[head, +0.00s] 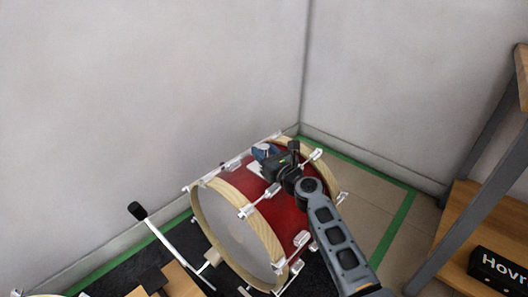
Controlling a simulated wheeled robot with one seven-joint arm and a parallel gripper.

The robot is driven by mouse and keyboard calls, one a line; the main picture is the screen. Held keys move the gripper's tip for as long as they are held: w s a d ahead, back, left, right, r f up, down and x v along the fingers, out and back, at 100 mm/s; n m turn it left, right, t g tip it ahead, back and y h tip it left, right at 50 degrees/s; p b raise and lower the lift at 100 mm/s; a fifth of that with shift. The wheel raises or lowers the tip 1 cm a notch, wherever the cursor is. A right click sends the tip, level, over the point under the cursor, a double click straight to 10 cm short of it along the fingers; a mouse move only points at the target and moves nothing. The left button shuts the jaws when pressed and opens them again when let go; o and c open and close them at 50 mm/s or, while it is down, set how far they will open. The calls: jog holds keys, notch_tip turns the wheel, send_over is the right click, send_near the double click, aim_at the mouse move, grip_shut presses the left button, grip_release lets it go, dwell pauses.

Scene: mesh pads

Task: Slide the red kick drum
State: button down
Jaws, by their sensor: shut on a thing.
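The red kick drum (232,181) lies on its side near the room corner, with wooden hoops, silver lugs and a pale front head (228,232). My gripper (264,152) is at the top of the drum shell, over its upper middle. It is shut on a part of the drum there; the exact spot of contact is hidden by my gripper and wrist. My arm reaches in from the lower right and covers part of the drum's right side.
A pedal beater (138,211) on a silver rod stands left of the drum. A black mat (122,274) lies below. Green tape (395,224) marks the floor. A wooden shelf (470,215) with grey legs and a black box (497,268) stands at right. Walls close off the back.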

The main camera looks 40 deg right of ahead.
aim_at(257, 168)
jog(key=shift+a, duration=0.1)
jog(key=a+p, duration=0.1)
jog(key=a, duration=0.2)
jog(key=c, duration=0.8)
grip_release()
jog(key=shift+d, duration=0.15)
jog(key=shift+p+v, duration=0.5)
jog(key=shift+v, duration=3.45)
jog(key=shift+f, duration=0.1)
